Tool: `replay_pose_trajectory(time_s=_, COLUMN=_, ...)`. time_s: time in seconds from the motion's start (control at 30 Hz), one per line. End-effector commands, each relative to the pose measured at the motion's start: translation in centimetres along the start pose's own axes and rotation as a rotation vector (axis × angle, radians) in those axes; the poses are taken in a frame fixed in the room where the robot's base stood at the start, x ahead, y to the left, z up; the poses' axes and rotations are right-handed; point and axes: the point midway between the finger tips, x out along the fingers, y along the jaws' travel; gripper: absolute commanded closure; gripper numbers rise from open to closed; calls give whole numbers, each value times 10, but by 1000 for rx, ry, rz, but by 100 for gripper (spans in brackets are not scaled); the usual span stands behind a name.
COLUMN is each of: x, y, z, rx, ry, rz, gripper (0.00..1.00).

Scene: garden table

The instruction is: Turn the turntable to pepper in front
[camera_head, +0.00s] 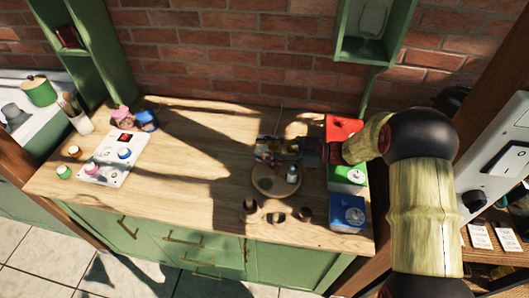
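The turntable (268,184) is a small round wooden disc on the right half of the wooden counter. A small white bottle with a dark top (293,175) stands on its right side. Several small items at its far side are dark and partly covered, and I cannot tell which is pepper. My arm reaches in from the right, and my gripper (283,149) appears as a dark shape over the far edge of the turntable. Its fingers are small and in shadow; I cannot tell whether they are open or touch anything.
Small brown pieces (250,206) sit near the counter's front edge. Red (343,128), green (347,175) and blue (348,212) boxes line the right side. A white panel (110,158) and pink (122,114) and blue (147,121) jars stand left. The counter's middle is clear.

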Motion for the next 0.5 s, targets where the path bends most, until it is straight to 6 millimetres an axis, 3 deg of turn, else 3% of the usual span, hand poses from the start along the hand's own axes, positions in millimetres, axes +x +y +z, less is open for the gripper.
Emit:
replay_pose_trajectory(time_s=0.3, x=0, y=0, z=-59, rx=-3, ry=0, rz=0, gripper=62)
replay_pose_trajectory(time_s=0.5, x=0, y=0, z=-78, rx=0, ry=0, rz=0, gripper=62)
